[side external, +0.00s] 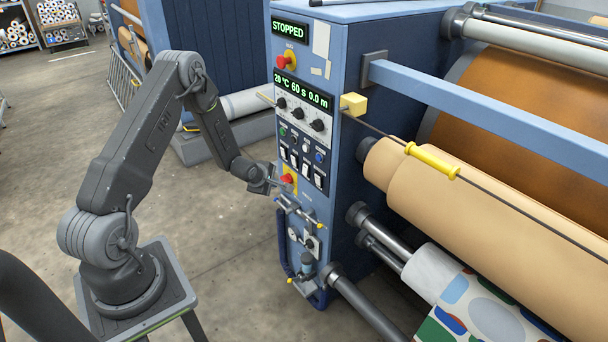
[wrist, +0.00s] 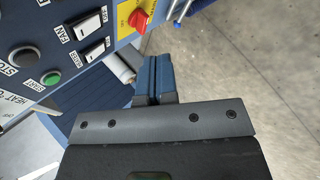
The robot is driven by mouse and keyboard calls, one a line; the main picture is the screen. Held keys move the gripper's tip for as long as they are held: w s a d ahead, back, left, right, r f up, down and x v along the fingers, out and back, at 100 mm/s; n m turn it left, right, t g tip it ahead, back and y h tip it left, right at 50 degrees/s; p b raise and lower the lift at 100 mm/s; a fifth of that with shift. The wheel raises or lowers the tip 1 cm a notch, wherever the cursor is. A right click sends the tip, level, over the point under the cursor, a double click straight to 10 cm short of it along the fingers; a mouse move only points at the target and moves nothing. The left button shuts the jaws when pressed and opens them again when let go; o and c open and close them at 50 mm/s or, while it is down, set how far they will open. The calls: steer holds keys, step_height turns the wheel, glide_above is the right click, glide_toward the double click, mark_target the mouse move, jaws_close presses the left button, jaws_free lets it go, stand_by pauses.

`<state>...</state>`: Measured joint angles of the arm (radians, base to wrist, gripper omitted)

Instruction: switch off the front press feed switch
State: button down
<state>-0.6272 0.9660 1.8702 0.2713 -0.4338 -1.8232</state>
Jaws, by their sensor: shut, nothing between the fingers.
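The control panel (side external: 300,128) of the blue press carries a row of light rocker switches, including one at the row's left end (side external: 283,153) and one at its right end (side external: 318,179). Their labels are too small to read in the side view, so I cannot tell which is the front press feed switch. In the wrist view, a rocker switch marked FAN (wrist: 87,26) and another rocker (wrist: 91,51) are partly in sight at upper left. My gripper (wrist: 154,68) is shut and empty. In the side view, my gripper (side external: 272,186) is below the switch row, beside the red rotary knob.
The red rotary knob on a yellow plate (wrist: 139,17) is close to my fingertips in the picture. A green START button (wrist: 51,78) and a black STOP button (wrist: 25,57) are nearby. Valves and pipes (side external: 303,240) lie below the panel.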

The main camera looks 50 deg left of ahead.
steer(key=w+f, duration=0.1)
steer(key=w, duration=0.7)
steer(key=shift+w, duration=0.4)
steer(key=shift+f, duration=0.1)
stand_by(1.9)
steer(key=shift+w, duration=0.4)
steer(key=shift+w+f, duration=0.1)
steer(key=shift+w, duration=0.25)
stand_by(0.4)
stand_by(0.3)
steer(key=shift+s, duration=0.8)
steer(key=shift+s+r, duration=0.25)
steer(key=shift+s, duration=1)
steer(key=shift+s+r, duration=0.25)
steer(key=shift+s, duration=1)
